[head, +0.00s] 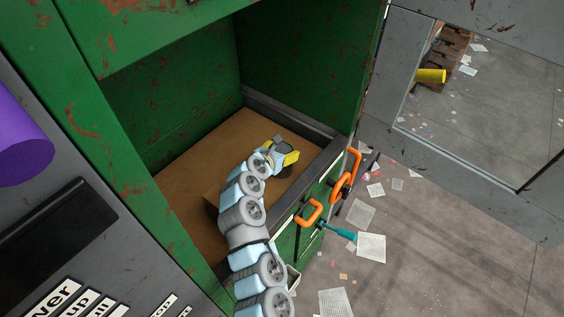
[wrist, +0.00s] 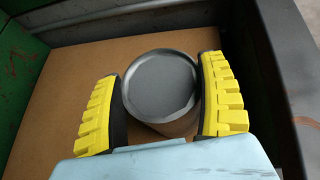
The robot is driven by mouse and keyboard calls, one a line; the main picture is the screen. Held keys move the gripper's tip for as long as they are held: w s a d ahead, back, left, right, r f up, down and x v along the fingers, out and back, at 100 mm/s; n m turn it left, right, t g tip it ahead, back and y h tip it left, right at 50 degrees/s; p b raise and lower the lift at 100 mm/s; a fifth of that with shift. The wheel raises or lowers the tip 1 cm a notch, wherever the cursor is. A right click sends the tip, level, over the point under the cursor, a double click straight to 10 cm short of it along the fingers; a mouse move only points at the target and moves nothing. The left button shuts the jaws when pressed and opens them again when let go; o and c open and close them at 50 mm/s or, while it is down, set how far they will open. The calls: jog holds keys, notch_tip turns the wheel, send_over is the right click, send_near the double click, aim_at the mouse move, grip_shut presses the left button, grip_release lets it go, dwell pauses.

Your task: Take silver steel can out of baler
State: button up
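The silver steel can (wrist: 162,84) stands on the brown floor inside the green baler (head: 180,115), its round grey top facing my wrist camera. My gripper (wrist: 163,92) has its yellow, dark-lined fingers on either side of the can. Both fingers come right up to the can's edges; whether they press on it cannot be told. In the head view my gripper (head: 284,150) is inside the baler near the front wall, at the end of my arm. The can is hard to make out there, and its lower part is hidden in the wrist view.
The baler's dark front edge (head: 325,160) and green side walls surround the space. Orange handles (head: 347,173) and a teal-handled lever (head: 340,233) are on the front. A purple cylinder (head: 20,140) is at the left. Papers litter the floor, and a yellow cylinder (head: 431,75) lies farther off.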

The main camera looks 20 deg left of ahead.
jog(key=c, duration=0.4)
